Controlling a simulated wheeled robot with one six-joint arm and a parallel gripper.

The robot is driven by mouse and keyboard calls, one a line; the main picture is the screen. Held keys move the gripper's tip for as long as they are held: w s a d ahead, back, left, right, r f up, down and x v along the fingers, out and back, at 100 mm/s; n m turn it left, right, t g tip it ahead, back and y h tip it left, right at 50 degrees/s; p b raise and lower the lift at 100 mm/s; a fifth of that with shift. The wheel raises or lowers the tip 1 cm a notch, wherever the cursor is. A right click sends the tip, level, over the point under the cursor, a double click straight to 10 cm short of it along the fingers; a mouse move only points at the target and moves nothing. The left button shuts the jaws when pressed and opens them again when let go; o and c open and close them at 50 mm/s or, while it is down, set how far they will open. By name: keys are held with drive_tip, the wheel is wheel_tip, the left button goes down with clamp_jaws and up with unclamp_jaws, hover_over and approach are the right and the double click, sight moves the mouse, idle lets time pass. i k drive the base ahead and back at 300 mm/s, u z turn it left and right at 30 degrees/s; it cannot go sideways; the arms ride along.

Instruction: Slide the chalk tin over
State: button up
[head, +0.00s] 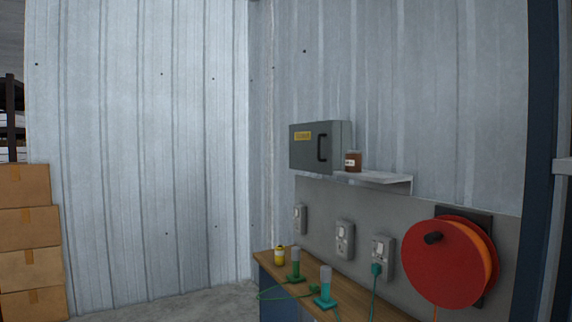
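No thing in the head view is readably marked as the chalk tin. A small yellow tin (279,256) with a pale band stands upright at the far left corner of the wooden bench (340,305). A small brown jar (352,161) with a white label stands on the wall shelf (380,177), close to the right side of a grey cabinet. Label text on both is too small to read. My gripper is not in view.
The grey cabinet (313,148) has a dark handle and yellow label. A green-based device (296,268) and a teal-based one (325,290) stand on the bench with loose cables. Wall sockets (345,239), a red reel (443,262) and stacked cartons (28,240) surround. The shelf's right part is bare.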

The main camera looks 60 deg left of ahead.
sight(353, 158)
drive_tip(key=u, duration=2.6)
drive_tip(key=i, duration=3.85)
drive_tip(key=z, duration=2.9)
